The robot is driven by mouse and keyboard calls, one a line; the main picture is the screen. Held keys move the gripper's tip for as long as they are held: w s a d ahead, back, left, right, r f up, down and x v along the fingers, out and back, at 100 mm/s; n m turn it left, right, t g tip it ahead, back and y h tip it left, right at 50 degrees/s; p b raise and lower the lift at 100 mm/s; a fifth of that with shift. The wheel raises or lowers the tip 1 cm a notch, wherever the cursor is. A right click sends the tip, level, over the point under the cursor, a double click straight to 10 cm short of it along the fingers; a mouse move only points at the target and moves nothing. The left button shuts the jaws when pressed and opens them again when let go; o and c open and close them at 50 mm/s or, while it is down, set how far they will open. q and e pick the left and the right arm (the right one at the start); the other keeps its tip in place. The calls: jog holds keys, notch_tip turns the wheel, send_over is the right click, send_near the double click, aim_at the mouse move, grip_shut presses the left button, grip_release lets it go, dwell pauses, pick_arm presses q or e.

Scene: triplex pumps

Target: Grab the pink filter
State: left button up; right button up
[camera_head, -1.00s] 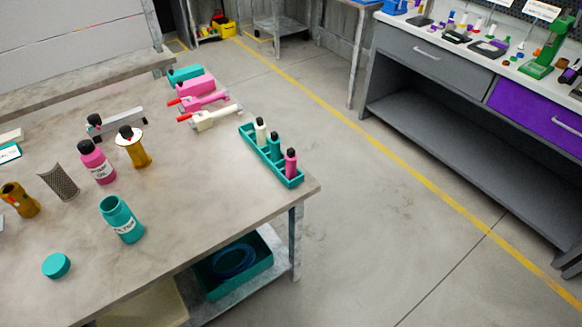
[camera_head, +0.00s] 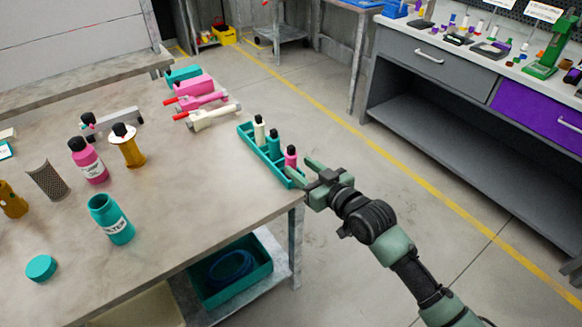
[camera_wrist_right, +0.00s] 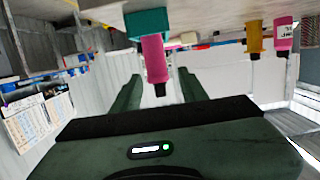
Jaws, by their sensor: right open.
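The pink filter, a small pink cylinder with a black cap (camera_head: 290,155), stands upright at the near end of a teal tray (camera_head: 252,147) at the table's right edge. A cream and a teal cylinder stand in the tray beyond it. My right gripper (camera_head: 300,168) is open and empty, with its fingertips close to the pink filter. In the right wrist view the pink filter (camera_wrist_right: 155,60) shows between the two open fingers (camera_wrist_right: 158,74), black cap pointing down in the picture. I cannot tell whether the fingers touch it. My left gripper is not in view.
The table (camera_head: 190,205) holds a pink bottle (camera_head: 90,162), an amber bottle (camera_head: 128,150), an open teal bottle (camera_head: 110,222) and a teal cap (camera_head: 41,268). Pump-like pink and cream tools (camera_head: 213,117) lie behind the tray. The floor right of the table is clear.

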jog(key=shift+w+a+r, duration=0.15)
jog(key=shift+w+r, duration=0.35)
jog(key=shift+r, duration=0.15)
jog(key=shift+w+a+r+t, duration=0.15)
jog(key=shift+w+t, duration=0.15)
jog(key=r+x, duration=0.1)
jog(key=x, duration=0.6)
jog(key=shift+f+p, duration=0.25)
jog(key=shift+p, duration=0.1)
grip_shut()
